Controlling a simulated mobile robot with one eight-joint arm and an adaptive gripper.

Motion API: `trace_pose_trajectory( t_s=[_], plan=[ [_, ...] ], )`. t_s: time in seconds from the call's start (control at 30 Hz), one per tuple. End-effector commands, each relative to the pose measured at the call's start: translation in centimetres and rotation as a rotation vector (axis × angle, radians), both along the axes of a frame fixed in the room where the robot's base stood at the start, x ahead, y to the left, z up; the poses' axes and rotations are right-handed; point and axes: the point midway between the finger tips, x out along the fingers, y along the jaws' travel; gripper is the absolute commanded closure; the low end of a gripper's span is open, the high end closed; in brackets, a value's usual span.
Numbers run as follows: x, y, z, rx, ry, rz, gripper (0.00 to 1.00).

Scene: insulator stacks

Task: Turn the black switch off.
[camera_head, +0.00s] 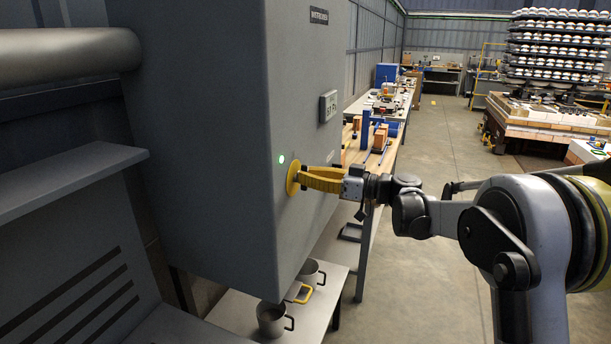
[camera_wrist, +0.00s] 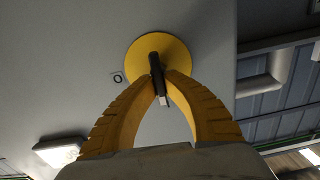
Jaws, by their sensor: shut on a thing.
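The black switch (camera_wrist: 156,68) is a narrow black handle on a round yellow plate (camera_wrist: 160,50), set on the face of a grey cabinet. In the wrist view a small "O" mark sits on the cabinet to the left of the plate. In the head view the yellow plate (camera_head: 292,178) shows at the cabinet's lower right, and my gripper hides the black handle. My gripper (camera_head: 303,178) has yellow fingers and reaches the plate from the right. In the wrist view my gripper (camera_wrist: 158,80) is shut on the black switch, with a fingertip on each side of it.
The grey cabinet (camera_head: 220,100) fills the left. A green light (camera_head: 281,159) glows just above the plate, and a display box (camera_head: 328,106) is higher up. Metal mugs (camera_head: 272,318) stand on a low table below. Workbenches run behind; open floor (camera_head: 440,130) lies right.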

Motion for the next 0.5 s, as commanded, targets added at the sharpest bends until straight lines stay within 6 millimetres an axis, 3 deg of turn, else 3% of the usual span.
trace_pose_trajectory(
  t_s=[0.5],
  plan=[
    [0.48,-0.08,-0.16,0.143,0.398,0.003,1.00]
  ],
)
